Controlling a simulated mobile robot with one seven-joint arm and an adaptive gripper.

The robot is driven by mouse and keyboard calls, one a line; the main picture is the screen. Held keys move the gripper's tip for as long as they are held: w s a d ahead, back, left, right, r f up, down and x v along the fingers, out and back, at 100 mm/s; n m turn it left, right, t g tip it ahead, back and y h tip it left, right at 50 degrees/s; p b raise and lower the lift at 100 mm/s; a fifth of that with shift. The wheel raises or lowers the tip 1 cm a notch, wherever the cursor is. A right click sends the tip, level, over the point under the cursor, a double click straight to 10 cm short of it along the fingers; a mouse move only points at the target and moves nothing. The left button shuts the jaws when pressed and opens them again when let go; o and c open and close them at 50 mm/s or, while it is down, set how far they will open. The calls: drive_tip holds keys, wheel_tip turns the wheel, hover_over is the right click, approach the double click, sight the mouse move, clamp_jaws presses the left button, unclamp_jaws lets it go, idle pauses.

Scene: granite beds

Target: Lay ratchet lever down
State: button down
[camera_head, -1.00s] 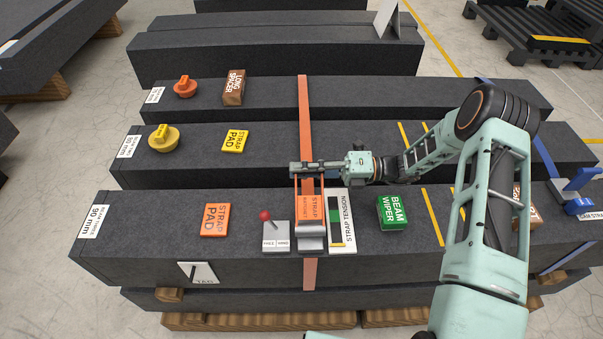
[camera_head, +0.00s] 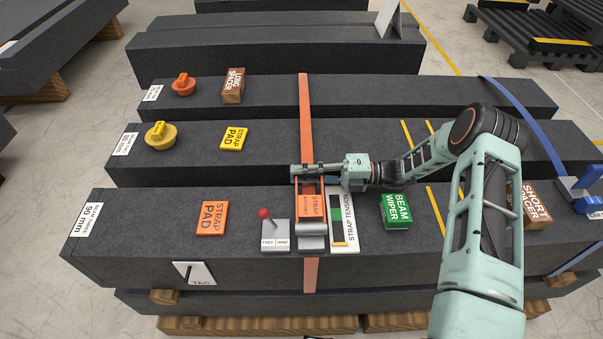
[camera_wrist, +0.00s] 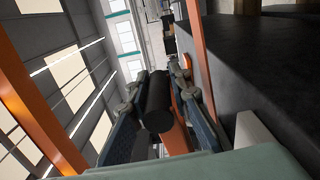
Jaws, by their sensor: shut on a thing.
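The strap ratchet (camera_head: 312,228), grey with an orange label plate, sits on the front beam across the orange strap (camera_head: 306,110). Its orange lever (camera_head: 298,189) stands raised from the ratchet body. My gripper (camera_head: 306,172) is above the far end of the ratchet, shut on the lever's dark crossbar. In the wrist view the black round bar (camera_wrist: 158,100) lies between my two fingers, with orange lever metal just behind it. The strap tension gauge (camera_head: 344,220) is right beside the ratchet, with a green band and a yellow mark near its bottom.
A red-knobbed free/wind switch (camera_head: 275,234) stands close left of the ratchet. A green beam wiper (camera_head: 396,211) lies right of the gauge, near my arm. An orange strap pad (camera_head: 212,218) lies farther left. A short spacer (camera_head: 532,206) and blue strap (camera_head: 530,110) are at right.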

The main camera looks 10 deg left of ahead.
drive_tip(key=shift+s+d+f, duration=0.1)
drive_tip(key=shift+f, duration=0.05)
drive_tip(key=c, duration=1.8)
unclamp_jaws()
drive_tip(key=v, duration=1.2)
